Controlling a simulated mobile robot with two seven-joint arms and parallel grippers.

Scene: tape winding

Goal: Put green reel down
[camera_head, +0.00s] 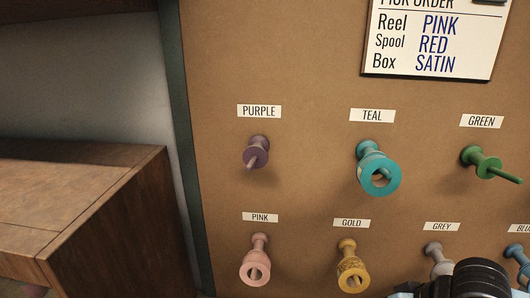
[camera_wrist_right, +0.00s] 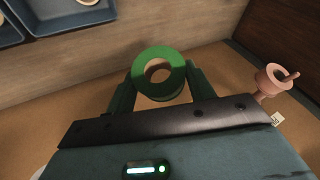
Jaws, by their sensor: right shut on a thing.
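The green reel (camera_wrist_right: 152,54) is a short ring with an open centre. My right gripper (camera_wrist_right: 162,82) is shut on it, a finger on each side, in the right wrist view. The reel does not show in the head view. The peg labelled GREEN (camera_head: 480,160) on the brown board (camera_head: 310,190) is green and bare, with its thin pin sticking out. My left gripper is in neither view.
On the board, a teal reel (camera_head: 380,176) hangs under TEAL, and the PURPLE peg (camera_head: 256,152) is bare. A wooden cabinet (camera_head: 120,220) stands at left. Blue trays (camera_wrist_right: 70,14) show at the wrist view's upper left, a pink peg (camera_wrist_right: 271,80) at right.

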